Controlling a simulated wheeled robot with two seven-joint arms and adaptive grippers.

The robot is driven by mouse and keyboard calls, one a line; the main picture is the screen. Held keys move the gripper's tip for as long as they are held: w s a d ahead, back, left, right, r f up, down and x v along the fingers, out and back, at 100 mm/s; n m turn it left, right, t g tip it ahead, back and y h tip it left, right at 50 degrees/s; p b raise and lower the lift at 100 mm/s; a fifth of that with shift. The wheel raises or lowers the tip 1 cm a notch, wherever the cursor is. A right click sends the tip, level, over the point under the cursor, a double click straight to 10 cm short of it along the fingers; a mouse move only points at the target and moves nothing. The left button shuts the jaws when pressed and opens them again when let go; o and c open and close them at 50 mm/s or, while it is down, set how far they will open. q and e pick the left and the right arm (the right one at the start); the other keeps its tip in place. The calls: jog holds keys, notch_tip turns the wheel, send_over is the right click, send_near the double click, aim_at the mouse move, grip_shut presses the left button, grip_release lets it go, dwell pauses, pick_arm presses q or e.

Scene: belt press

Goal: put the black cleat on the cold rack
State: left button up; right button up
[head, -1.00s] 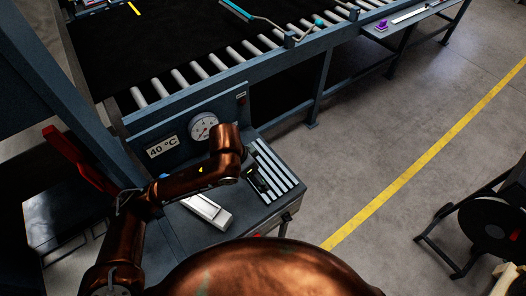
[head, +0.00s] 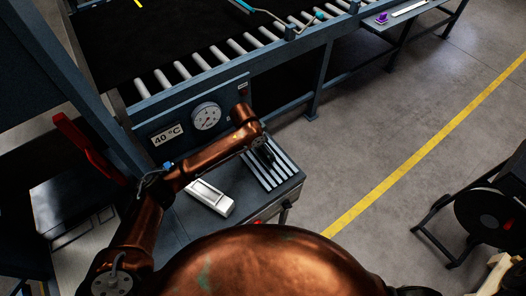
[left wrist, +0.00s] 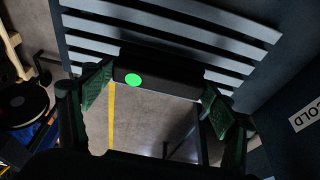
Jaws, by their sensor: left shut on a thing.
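The black cleat is a dark bar with a bright green dot (left wrist: 133,80), seen in the left wrist view. My left gripper (left wrist: 157,84) is shut on it, with a green-padded finger at each end. In the head view my left gripper (head: 264,152) is over the far part of the cold rack (head: 285,172), a set of pale parallel slats at the bench's right end. The slats also show behind the cleat in the left wrist view (left wrist: 180,40). I cannot tell whether the cleat touches them. My right gripper is not in view.
A COLD label (left wrist: 306,115) shows by the rack. A white block-like piece (head: 210,198) lies on the bench left of the rack. Behind stand a round gauge (head: 206,116), a 40 °C sign (head: 167,134) and the roller conveyor (head: 190,66). A red lever (head: 88,150) is at left.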

pick_arm(q)
jog(key=shift+s+f, duration=0.25)
jog(key=shift+f, duration=0.75)
jog(key=shift+w+f, duration=0.1)
jog(key=shift+f, duration=0.15)
jog(key=o, duration=1.1)
jog(key=shift+c, duration=0.2)
jog(key=shift+o, duration=1.1)
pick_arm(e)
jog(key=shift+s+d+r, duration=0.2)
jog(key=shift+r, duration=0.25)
pick_arm(q)
jog(key=shift+r, duration=0.1)
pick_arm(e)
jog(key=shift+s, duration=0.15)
pick_arm(q)
jog(key=shift+a+r, duration=0.1)
jog(key=shift+r, duration=0.15)
jog(key=b+v, duration=0.1)
jog(key=v, duration=1)
jog(key=shift+r, duration=0.35)
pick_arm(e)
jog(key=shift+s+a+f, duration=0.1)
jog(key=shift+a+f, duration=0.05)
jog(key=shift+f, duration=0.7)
